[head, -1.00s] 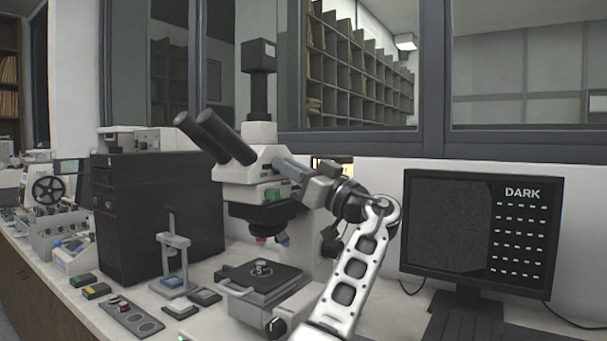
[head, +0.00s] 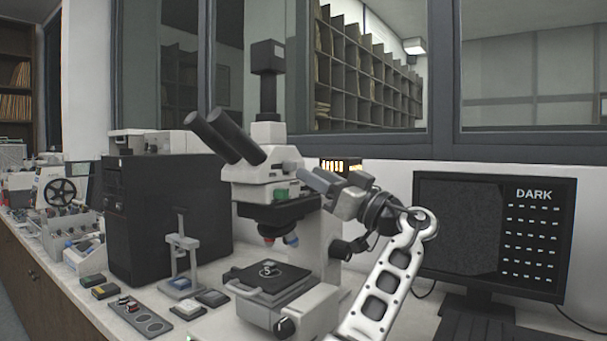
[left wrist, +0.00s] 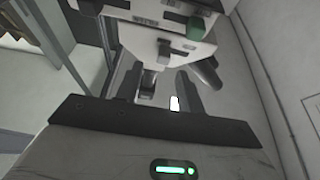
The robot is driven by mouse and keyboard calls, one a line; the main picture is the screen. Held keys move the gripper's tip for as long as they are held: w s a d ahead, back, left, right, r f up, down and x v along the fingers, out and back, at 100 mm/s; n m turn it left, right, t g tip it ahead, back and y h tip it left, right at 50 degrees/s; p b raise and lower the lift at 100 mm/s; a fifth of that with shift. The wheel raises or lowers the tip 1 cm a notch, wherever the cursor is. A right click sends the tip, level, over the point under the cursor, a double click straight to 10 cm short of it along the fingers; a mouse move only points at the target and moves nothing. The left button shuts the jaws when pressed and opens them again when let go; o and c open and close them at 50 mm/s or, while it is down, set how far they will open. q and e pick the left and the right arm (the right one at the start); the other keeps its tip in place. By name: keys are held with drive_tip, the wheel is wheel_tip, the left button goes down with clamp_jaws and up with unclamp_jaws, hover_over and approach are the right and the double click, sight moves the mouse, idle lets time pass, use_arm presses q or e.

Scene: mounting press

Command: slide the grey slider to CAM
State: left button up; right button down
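The white microscope (head: 262,180) stands mid-bench, with a green knob (head: 281,195) on the side of its head. In the left wrist view its white head fills the top, with the green knob (left wrist: 196,28) and small, unreadable labels. A small dark grey tab (left wrist: 165,50) there may be the grey slider; I cannot read CAM. My left gripper (head: 312,179) is just right of the microscope head. In the left wrist view its two dark fingers (left wrist: 157,84) stand apart below the head, with nothing clearly held between them. My right gripper is not in view.
A monitor (head: 490,235) reading DARK stands at right, with a keyboard below. A black stage (head: 268,278) sits under the objectives. A black case (head: 165,220), a small stand (head: 182,265) and a dish strip (head: 140,316) are at left.

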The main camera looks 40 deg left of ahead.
use_arm(q)
drive_tip(key=b+v, duration=0.2)
drive_tip(key=v, duration=0.9)
drive_tip(key=shift+d, duration=0.4)
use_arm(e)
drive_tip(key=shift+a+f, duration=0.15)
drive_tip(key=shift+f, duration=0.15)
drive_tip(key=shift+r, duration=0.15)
